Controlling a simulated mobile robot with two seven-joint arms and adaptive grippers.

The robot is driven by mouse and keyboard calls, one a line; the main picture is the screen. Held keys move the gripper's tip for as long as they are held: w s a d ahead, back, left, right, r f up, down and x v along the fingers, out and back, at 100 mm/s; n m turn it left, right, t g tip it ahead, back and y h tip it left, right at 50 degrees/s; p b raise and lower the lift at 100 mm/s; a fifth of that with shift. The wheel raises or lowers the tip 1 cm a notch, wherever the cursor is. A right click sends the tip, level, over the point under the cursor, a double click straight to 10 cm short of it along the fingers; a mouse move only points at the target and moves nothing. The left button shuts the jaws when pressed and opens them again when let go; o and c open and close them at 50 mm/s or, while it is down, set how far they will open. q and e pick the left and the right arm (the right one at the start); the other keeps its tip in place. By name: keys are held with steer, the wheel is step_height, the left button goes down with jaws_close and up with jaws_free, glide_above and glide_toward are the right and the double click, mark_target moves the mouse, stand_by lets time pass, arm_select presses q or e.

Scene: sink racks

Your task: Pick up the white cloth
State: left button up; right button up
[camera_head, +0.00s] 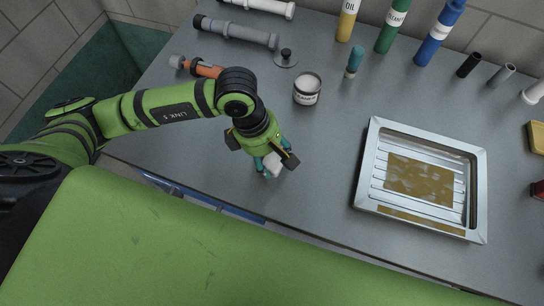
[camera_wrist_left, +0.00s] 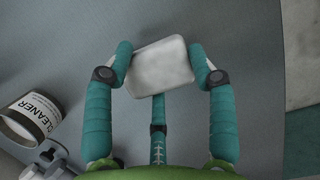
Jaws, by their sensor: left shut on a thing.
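The white cloth (camera_wrist_left: 160,66) is a small pale block-like pad with rounded corners. In the left wrist view it sits between the teal fingers of my left gripper (camera_wrist_left: 162,70), which is shut on it. In the head view the cloth (camera_head: 272,164) shows at the fingertips of my left gripper (camera_head: 270,166), over the grey counter near its front edge. I cannot tell how far it is above the counter. My right gripper is in neither view.
A metal tray (camera_head: 368,170) with a brown patch stands to the right on the counter (camera_head: 320,135). A white cleaner tin (camera_head: 307,91) stands behind the gripper. Pipes (camera_head: 236,32) and several bottles line the back. The counter between gripper and tray is clear.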

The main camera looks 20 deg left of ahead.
mark_target(279, 162)
arm_select(q)
steer(key=shift+r, duration=0.2)
steer(key=r, duration=0.1)
steer(key=r+b, duration=0.2)
steer(key=shift+s+d+r, duration=0.15)
steer(key=shift+d+r, duration=0.1)
steer(key=shift+r, duration=0.1)
steer(key=s+d+r+b, duration=0.2)
steer(key=s+d+r, duration=0.4)
steer(key=d, duration=0.2)
steer(key=shift+s+d+r, duration=0.35)
steer(key=shift+d, duration=0.05)
steer(key=shift+c, duration=0.2)
steer(key=o, duration=0.6)
steer(key=c, duration=0.5)
